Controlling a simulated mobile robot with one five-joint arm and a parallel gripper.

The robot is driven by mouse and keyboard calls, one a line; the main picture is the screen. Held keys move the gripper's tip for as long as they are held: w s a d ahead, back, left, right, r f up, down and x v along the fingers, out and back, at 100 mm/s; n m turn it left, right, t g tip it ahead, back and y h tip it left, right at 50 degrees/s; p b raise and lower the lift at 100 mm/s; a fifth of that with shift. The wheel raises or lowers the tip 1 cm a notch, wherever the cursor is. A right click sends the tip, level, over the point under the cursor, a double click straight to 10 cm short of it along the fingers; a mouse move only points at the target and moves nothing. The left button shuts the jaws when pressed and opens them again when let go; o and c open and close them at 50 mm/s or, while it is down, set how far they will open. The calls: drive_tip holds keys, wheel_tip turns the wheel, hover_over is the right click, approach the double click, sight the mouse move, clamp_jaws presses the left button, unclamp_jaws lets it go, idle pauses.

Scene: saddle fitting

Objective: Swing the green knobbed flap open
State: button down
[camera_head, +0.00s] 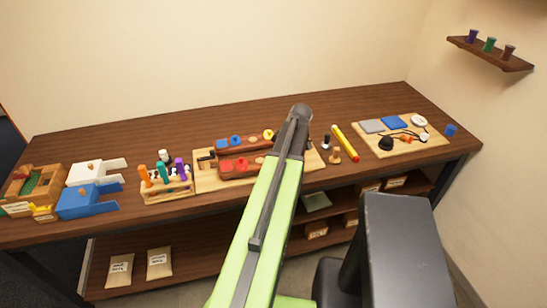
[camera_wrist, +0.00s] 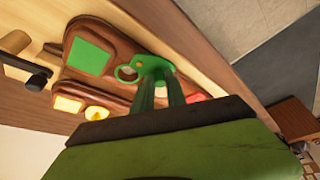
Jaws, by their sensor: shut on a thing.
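The green flap (camera_wrist: 152,66) shows in the wrist view as a small rounded green piece with a ring-like part at its left. It lies at the edge of a brown holder (camera_wrist: 112,42). My gripper (camera_wrist: 158,80) has its two dark fingers close together on the green flap, shut on it. The fingers hide part of the flap, so how far it is swung is hard to tell. A flat green patch (camera_wrist: 89,57) lies on the holder to the left. In the head view my arm covers the flap and the gripper tips.
In the head view, a tool rack (camera_head: 166,194) and blue bin (camera_head: 85,204) stand left. A yellow-red stick (camera_head: 345,143) and tray (camera_head: 432,148) lie right.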

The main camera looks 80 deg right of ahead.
drive_tip(key=shift+s+a+n+y, duration=0.15)
drive_tip(key=shift+n+y, duration=0.15)
drive_tip(key=shift+n, duration=0.3)
drive_tip(key=c, duration=1.4)
unclamp_jaws()
drive_tip(key=shift+o, duration=0.2)
drive_tip(key=p+v, duration=1.6)
drive_tip(key=v, duration=0.1)
drive_tip(key=shift+s+r, duration=0.15)
